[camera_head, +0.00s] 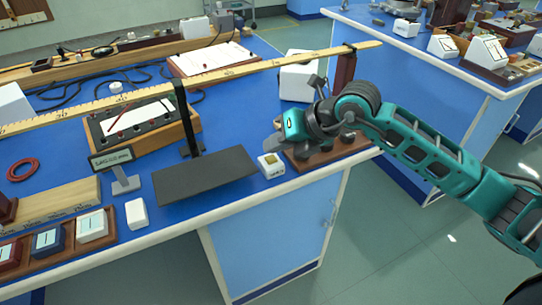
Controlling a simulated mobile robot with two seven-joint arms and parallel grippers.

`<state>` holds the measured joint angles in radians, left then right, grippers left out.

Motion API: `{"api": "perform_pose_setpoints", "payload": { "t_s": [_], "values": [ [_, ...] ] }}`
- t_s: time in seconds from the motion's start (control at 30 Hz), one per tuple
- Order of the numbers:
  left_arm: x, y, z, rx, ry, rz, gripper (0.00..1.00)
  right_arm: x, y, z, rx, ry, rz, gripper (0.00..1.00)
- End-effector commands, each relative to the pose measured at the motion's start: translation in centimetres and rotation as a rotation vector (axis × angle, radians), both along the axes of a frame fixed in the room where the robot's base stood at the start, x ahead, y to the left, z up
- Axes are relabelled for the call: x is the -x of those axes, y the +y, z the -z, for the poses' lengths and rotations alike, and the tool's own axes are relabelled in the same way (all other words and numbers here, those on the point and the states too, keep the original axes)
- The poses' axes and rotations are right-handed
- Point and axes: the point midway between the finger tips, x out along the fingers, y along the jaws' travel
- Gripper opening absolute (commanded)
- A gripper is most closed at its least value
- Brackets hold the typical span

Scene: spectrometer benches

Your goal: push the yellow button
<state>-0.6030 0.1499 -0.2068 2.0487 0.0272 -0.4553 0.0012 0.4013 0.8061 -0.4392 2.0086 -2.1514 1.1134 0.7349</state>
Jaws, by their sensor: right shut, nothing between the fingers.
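The yellow button (270,160) sits on top of a small white box (272,172) near the front edge of the blue bench. My right gripper (273,142) is shut and empty. It appears just behind and above the button, with a small gap in the picture; the exact height between them is hard to tell. My right arm comes in from the right. My left gripper is out of view.
A dark flat plate (205,177) lies left of the button. A brown wooden base (335,152) is under my right gripper and wrist. A long yellow ruler (230,72) spans the bench behind. A small sign (112,160) stands farther left.

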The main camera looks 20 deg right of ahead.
Motion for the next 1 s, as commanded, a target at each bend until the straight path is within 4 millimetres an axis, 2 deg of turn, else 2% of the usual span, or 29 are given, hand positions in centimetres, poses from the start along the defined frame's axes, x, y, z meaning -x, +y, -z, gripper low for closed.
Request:
{"api": "perform_pose_setpoints", "payload": {
  "t_s": [0.17,0.6,1.0],
  "values": [
    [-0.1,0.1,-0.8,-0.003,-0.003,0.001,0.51,0.0,0.0,-0.9,0.000,-0.001,0.000,0.00],
    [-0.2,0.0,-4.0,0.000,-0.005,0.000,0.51,0.0,0.0,-5.1,0.001,-0.001,0.000,0.00],
    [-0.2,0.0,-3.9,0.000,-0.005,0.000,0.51,0.0,0.0,-5.0,0.000,-0.001,0.001,0.00]
  ]
}}
